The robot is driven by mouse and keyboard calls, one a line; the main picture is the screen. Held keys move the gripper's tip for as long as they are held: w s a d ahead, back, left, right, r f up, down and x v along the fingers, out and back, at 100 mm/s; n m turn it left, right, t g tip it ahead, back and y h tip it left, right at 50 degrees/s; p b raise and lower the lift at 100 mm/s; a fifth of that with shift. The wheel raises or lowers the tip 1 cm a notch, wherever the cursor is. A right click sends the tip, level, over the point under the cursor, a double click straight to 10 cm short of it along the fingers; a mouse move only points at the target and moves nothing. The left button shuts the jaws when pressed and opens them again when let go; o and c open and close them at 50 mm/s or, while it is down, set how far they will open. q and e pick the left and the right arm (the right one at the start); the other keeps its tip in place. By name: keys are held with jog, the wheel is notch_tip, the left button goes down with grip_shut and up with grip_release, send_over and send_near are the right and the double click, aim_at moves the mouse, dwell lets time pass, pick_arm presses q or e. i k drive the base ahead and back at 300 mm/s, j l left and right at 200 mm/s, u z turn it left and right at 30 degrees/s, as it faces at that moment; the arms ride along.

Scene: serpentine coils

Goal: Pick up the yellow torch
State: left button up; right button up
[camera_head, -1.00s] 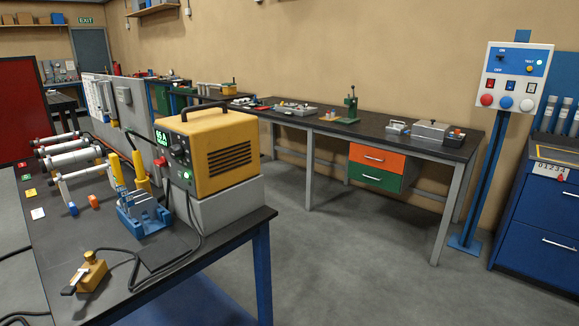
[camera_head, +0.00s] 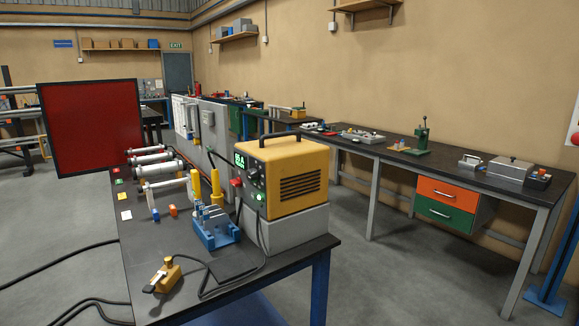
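Two upright yellow handle-like things stand near the blue rack on the near workbench. One yellow handle (camera_head: 216,184) stands just behind the rack, and another yellow piece (camera_head: 195,185) is to its left. I cannot tell for sure which is the yellow torch. The blue rack (camera_head: 222,239) holds several thin grey pieces. A yellow and grey clamp-like thing (camera_head: 166,274) lies at the bench's front left with a black cable. Neither of my grippers is in view.
The near workbench (camera_head: 190,306) also carries a yellow welding machine (camera_head: 296,172) on a grey block and several metal cylinders (camera_head: 160,170). A red screen (camera_head: 90,128) stands behind it. Black cables cross the floor at left. Open floor lies right of the bench.

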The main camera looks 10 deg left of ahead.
aim_at(216, 194)
jog(key=j+u, duration=0.15)
jog(key=j, duration=1.55)
